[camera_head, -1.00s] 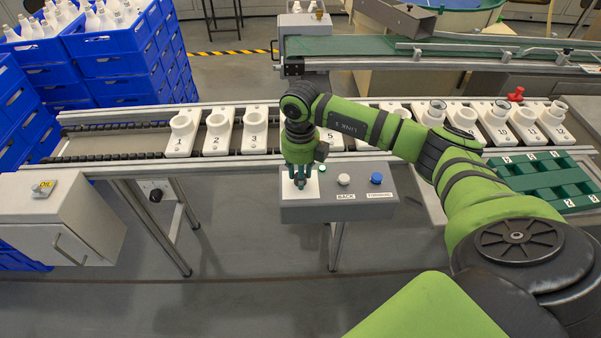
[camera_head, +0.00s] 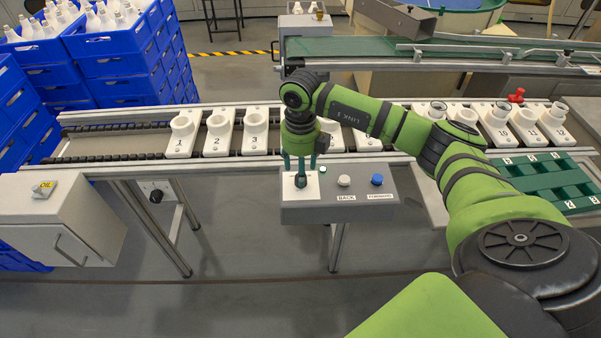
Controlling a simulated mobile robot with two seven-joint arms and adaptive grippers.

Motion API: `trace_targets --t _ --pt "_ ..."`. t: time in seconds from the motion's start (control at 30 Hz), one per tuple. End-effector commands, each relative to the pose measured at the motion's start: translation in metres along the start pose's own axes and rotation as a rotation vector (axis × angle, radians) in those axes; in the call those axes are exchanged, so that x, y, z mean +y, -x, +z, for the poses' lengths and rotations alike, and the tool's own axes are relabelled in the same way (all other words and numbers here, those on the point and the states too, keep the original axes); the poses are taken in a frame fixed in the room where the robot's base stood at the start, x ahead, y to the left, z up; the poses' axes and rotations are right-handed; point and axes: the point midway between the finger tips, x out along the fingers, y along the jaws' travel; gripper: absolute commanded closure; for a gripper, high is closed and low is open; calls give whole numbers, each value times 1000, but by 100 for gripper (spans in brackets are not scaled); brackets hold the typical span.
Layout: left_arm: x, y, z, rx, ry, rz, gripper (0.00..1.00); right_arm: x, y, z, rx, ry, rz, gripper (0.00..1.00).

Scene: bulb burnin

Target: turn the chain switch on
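A grey control box (camera_head: 345,211) stands in front of the conveyor. On its left end is a white plate (camera_head: 313,191) with a small dark switch knob (camera_head: 300,182). A white BACK button (camera_head: 344,180) and a blue FORWARD button (camera_head: 377,179) sit to the right. My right gripper (camera_head: 300,168) points down over the plate, its fingers apart on either side above the knob, holding nothing visible. Another black knob (camera_head: 155,196) on a white plate is on the conveyor's front side. I cannot read which one is labelled chain. My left gripper is out of view.
Numbered white holders (camera_head: 217,133) line the conveyor behind the box. A grey cabinet (camera_head: 60,219) stands at the left, and a green tray (camera_head: 545,180) lies at the right. Blue crates (camera_head: 115,65) are stacked at the back left. The floor in front is clear.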

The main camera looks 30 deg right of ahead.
Motion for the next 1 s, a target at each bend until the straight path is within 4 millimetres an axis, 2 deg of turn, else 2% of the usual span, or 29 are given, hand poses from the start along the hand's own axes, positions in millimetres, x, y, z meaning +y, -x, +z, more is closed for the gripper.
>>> trace_targets --t 0.03,0.2,0.43,0.6,1.0 --pt "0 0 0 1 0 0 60 0 13 2 -6 0 1 44" --pt "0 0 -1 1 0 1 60 0 50 1 -6 -1 0 44" --pt "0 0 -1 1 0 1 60 0 84 1 -4 -2 1 44" --pt "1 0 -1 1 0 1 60 0 92 0 -2 -2 1 44" --pt "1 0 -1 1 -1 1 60 0 92 0 -2 -1 1 44"
